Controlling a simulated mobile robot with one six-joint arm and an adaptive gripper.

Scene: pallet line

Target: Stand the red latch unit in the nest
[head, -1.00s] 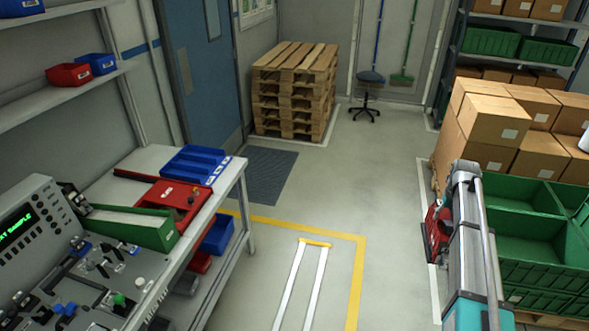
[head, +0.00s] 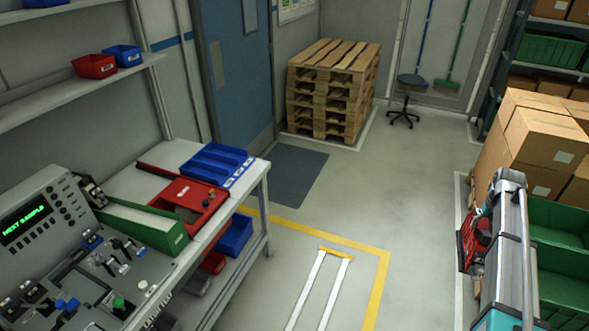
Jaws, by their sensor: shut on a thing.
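The red latch unit (head: 466,248) shows at the right of the head view, beside my silver and teal arm. My gripper (head: 480,236) is mostly hidden behind the arm and is shut on the unit, holding it in the air; part of the unit is covered. The grey test panel (head: 63,235) with a green-lit "NEXT SAMPLE" display stands on the bench at the left, far from my gripper. Several small fixtures and levers (head: 120,250) sit on its sloping face. I cannot tell which of them is the nest.
The bench (head: 150,180) carries a red tray (head: 205,196), a blue bin (head: 215,160) and a green bin (head: 150,225). Cartons (head: 540,140) and green crates (head: 560,265) stand at the right. Stacked pallets (head: 330,90) are behind.

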